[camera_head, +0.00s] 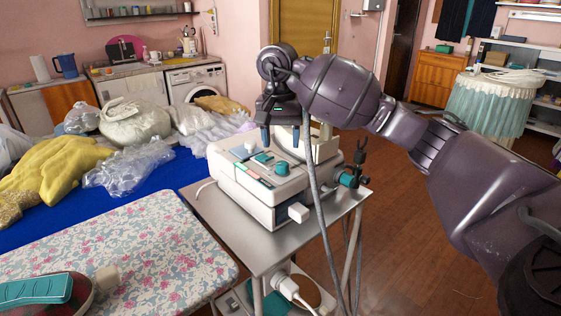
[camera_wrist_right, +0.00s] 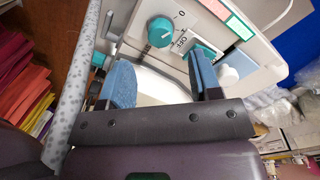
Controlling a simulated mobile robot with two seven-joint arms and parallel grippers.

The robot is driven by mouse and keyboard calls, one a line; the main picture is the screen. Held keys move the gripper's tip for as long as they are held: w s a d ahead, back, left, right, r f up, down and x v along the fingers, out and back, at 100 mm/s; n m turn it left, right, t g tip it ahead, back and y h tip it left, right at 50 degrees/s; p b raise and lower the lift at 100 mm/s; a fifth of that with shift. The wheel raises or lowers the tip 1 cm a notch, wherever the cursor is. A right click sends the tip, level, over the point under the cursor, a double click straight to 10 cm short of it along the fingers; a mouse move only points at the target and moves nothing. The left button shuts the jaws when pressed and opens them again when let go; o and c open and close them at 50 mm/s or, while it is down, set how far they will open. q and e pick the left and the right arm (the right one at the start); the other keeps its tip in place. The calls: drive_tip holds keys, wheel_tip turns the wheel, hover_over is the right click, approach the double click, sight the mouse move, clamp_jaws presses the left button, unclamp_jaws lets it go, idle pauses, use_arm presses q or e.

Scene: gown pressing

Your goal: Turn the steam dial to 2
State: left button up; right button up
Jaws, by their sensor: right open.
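The steam dial (camera_head: 284,168) is a round teal knob on the top panel of the cream steam unit (camera_head: 247,206). In the right wrist view the dial (camera_wrist_right: 161,32) has a 0 printed beside it; I cannot read a 2. My right gripper (camera_head: 280,138) points down above the back of the unit, fingers apart and empty. In the wrist view, the dial lies just beyond and between the blue fingertips of the right gripper (camera_wrist_right: 163,78), with no visible contact. A teal switch (camera_wrist_right: 207,51) marked OFF sits beside the dial. My left gripper is not in view.
The unit stands on a metal cart (camera_head: 244,250) with a grey hose running down its front. A floral ironing board (camera_head: 150,235) with a teal-handled iron (camera_head: 38,290) is at the left. A white knob (camera_wrist_right: 228,75) is near the right finger.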

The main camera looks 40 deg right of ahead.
sight(282, 163)
wheel_tip(282, 163, down, 6)
drive_tip(key=shift+s+r, duration=0.1)
idle(0.4)
drive_tip(key=c, duration=0.9)
drive_tip(key=shift+c, duration=0.2)
